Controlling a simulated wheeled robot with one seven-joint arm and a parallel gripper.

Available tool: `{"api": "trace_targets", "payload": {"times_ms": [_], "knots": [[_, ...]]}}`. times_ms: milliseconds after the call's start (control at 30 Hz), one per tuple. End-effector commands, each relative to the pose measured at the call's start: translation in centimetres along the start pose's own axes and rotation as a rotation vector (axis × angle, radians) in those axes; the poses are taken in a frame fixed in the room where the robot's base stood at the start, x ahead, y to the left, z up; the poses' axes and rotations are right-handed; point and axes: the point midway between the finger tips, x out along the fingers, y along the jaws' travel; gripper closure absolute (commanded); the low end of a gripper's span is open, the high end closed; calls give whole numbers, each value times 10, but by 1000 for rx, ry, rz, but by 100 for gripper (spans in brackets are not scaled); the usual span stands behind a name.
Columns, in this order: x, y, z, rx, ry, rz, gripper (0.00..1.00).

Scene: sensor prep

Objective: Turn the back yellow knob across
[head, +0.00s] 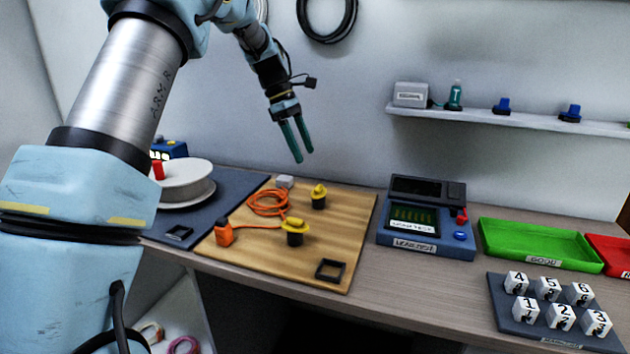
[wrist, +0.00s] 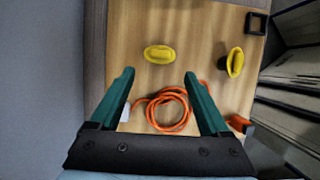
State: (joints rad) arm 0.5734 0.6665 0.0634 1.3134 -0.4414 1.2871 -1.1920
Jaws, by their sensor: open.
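Two yellow knobs on black bases stand on a wooden board (head: 345,225). The back yellow knob (head: 319,191) is near the board's far edge, and the front yellow knob (head: 295,226) is nearer the table's front. In the wrist view, the back knob (wrist: 159,54) lies ahead of the fingertips, its grip bar running left to right in the picture. The front knob (wrist: 235,62) is to its right, its bar running up and down. My gripper (head: 304,158) is open and empty, high above the board; it also shows in the wrist view (wrist: 159,75).
An orange cable coil (head: 268,202) with an orange plug (head: 224,234) lies on the board. A black square frame (head: 330,270) is near its front. A blue tester (head: 425,222) stands right, then a green tray (head: 540,243) and numbered blocks (head: 548,289). A white spool (head: 183,183) is left.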

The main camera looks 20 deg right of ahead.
Motion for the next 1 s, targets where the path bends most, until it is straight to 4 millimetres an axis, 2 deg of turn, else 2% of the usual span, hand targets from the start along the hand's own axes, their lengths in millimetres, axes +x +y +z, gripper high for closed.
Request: {"api": "trace_targets", "payload": {"times_ms": [300,500,633,900,1000], "knots": [[58,-1,0,1,1,-4,20],[82,-1,0,1,1,-1,20],[90,-1,-1,1,2,1,20],[91,-1,-1,2,2,1,20],[91,-1,-1,2,2,1,30]]}}
